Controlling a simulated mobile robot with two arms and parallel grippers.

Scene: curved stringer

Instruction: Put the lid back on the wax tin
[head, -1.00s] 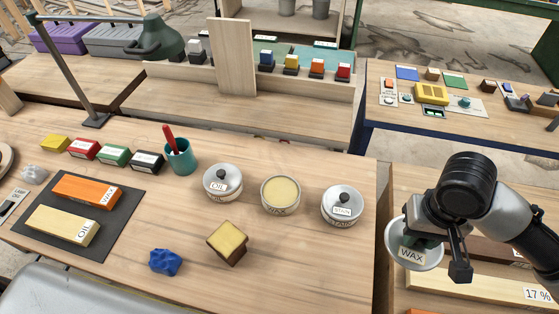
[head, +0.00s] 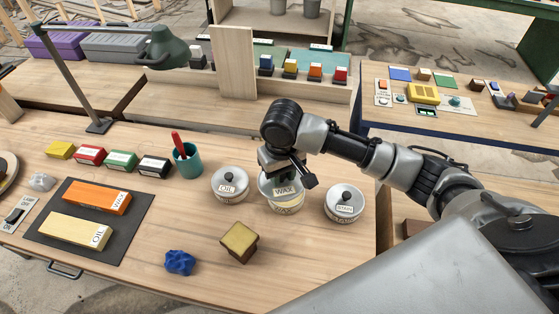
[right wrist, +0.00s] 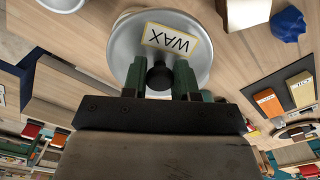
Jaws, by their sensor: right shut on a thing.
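The wax tin (head: 286,209) stands on the workbench between the oil tin (head: 229,187) and the stain tin (head: 344,205). My right gripper (head: 281,170) is shut on the knob of the silver lid labelled WAX (head: 266,189). The lid is over the wax tin and covers most of its opening; whether it touches the rim I cannot tell. In the right wrist view the two fingers (right wrist: 159,78) pinch the dark knob, and the lid (right wrist: 194,62) hides most of what is under it. My left gripper is not in view.
The oil and stain tins stand close on either side with lids on. A sponge block (head: 239,243) and a blue crumpled cloth (head: 179,262) lie in front. A teal cup (head: 188,163) stands behind left. The bench front right of the sponge is clear.

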